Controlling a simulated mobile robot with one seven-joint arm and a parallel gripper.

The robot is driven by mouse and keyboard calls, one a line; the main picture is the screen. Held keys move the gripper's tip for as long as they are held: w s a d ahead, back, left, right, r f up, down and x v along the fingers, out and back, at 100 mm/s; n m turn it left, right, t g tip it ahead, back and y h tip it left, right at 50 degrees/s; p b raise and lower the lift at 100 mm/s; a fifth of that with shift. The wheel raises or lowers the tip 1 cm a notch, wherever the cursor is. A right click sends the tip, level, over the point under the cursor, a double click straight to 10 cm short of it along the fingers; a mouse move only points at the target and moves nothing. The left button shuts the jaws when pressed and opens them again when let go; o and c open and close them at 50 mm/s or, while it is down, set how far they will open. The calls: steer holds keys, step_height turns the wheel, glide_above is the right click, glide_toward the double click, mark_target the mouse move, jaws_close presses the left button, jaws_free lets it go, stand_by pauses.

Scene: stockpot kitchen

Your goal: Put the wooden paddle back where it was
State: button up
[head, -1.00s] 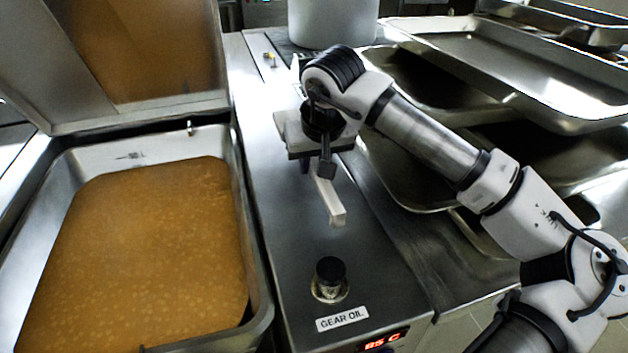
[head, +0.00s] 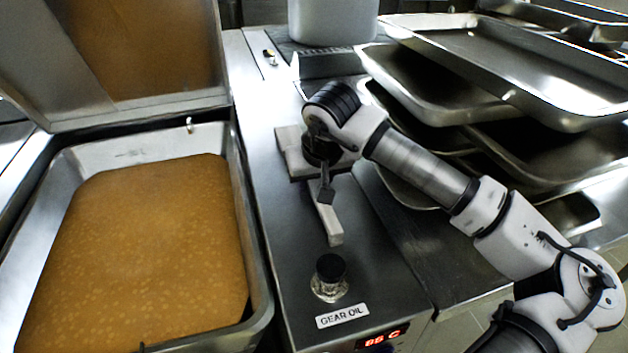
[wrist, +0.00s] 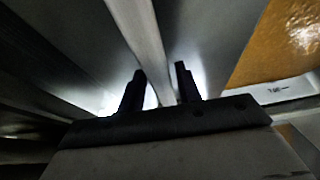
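The wooden paddle shows as a pale, narrow bar (head: 328,222) below my gripper, over the grey counter strip right of the oil vat. Its near end points toward the front knob; its far part is hidden by my gripper. My gripper (head: 325,192) points down at the paddle. In the wrist view the paddle (wrist: 146,40) runs between the two dark fingers of my gripper (wrist: 160,78), which are close on either side of it. Whether the paddle touches the counter cannot be told.
The vat of brown oil (head: 150,250) is open at left, its lid (head: 140,118) raised. A black-topped knob (head: 330,275) and GEAR OIL label (head: 342,316) are at the counter's front. Metal trays (head: 500,60) are stacked at right. A pale pot (head: 332,20) stands at the back.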

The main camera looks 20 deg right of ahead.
steer(key=shift+o, duration=0.6)
steer(key=shift+r, duration=0.2)
steer(key=b+v, duration=0.1)
steer(key=v, duration=1.1)
stand_by(0.8)
